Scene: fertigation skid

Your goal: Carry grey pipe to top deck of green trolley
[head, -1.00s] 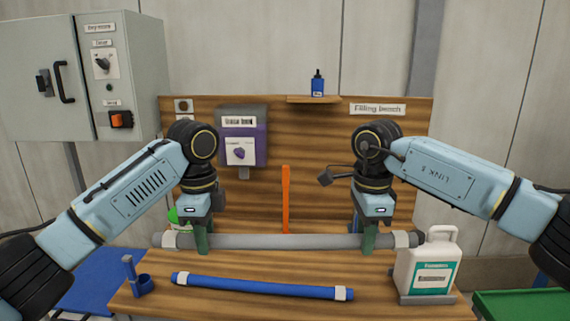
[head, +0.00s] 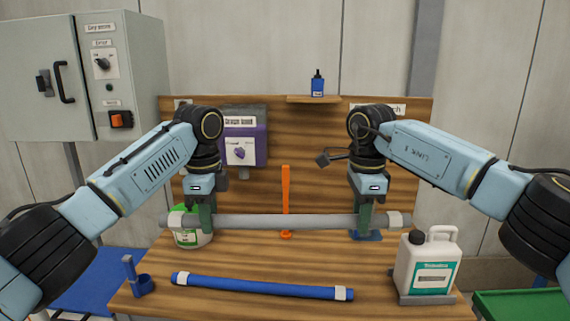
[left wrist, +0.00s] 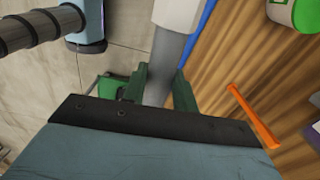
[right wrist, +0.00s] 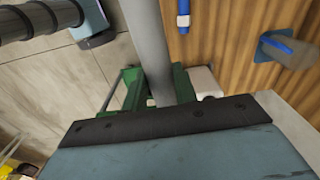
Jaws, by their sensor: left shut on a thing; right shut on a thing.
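The grey pipe (head: 262,222), with a pale band near each end, hangs about level above the bench and runs left to right. My left gripper (head: 207,220) is shut on it near its left end, and my right gripper (head: 366,217) is shut on it near its right end. The pipe also shows between the green fingers in the left wrist view (left wrist: 167,62) and in the right wrist view (right wrist: 146,45). The green trolley (head: 520,304) shows only in part at the lower right corner, with a bare green top; the rest is out of frame.
On the wooden bench (head: 240,262) lie a blue pipe (head: 260,287), a blue holder (head: 141,280), a white jug (head: 426,262) at right and a green-white tub (head: 190,238) at back. An orange upright (head: 285,185) stands behind the pipe. A blue surface (head: 88,280) is at left.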

